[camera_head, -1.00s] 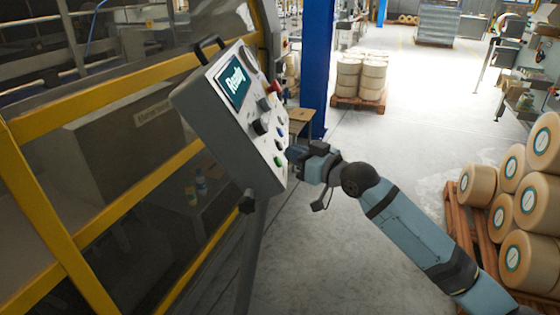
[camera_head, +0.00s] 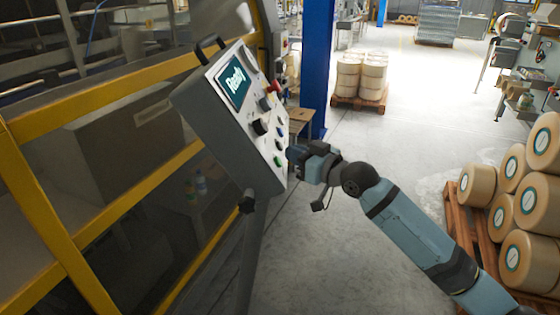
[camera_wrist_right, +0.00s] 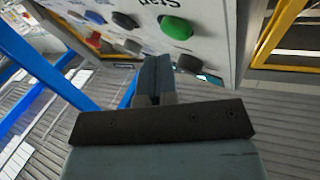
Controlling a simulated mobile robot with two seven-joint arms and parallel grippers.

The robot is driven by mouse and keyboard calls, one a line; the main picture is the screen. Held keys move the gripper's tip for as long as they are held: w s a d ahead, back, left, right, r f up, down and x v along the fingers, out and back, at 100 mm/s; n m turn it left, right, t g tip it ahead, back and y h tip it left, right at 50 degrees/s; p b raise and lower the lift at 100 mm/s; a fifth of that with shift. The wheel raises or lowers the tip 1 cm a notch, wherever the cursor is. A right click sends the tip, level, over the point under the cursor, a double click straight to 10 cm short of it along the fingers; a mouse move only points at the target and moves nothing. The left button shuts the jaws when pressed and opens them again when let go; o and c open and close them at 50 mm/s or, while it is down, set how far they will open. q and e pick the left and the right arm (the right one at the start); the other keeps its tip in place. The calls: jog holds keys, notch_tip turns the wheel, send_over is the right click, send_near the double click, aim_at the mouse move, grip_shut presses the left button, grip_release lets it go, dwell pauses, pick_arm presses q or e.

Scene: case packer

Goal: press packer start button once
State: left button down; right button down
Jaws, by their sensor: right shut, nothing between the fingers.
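The packer control panel (camera_head: 225,125) is a grey tilted box on a post, with a screen reading "Ready". The green start button (camera_head: 278,161) sits low on its face. In the right wrist view the green button (camera_wrist_right: 177,28) is large, under the lettering "Start". My right gripper (camera_head: 293,153) is shut and empty, close to the lower right edge of the panel. In the wrist view its closed fingertips (camera_wrist_right: 156,60) point at the panel just below and left of the green button; I cannot tell whether they touch the panel. My left gripper is not in view.
Other knobs and buttons, including a red one (camera_head: 273,88), sit above the green button. A yellow-framed guard (camera_head: 120,205) stands at the left. A pallet of rolls (camera_head: 528,205) stands at the right. The floor (camera_head: 400,130) between is clear.

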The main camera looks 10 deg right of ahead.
jog(key=shift+a, duration=0.2)
dwell(0.6)
jog(key=shift+w+a+f, duration=0.1)
jog(key=shift+a+f, duration=0.1)
jog(key=shift+f, duration=0.05)
jog(key=shift+a+f, duration=0.2)
jog(key=shift+a, duration=0.1)
dwell(0.9)
jog(key=shift+d+r+p, duration=0.1)
jog(key=shift+p, duration=0.2)
jog(key=shift+d+r, duration=0.3)
jog(key=shift+d, duration=0.25)
jog(key=shift+s+d+r+p, duration=0.25)
jog(key=shift+d+r, duration=0.2)
jog(key=shift+d, duration=0.25)
jog(key=shift+s+d+r+p, duration=0.2)
jog(key=shift+d+r, duration=0.2)
jog(key=shift+d, duration=0.3)
jog(key=shift+s+d+r+p, duration=0.25)
jog(key=shift+d+r, duration=0.2)
jog(key=shift+d, duration=0.25)
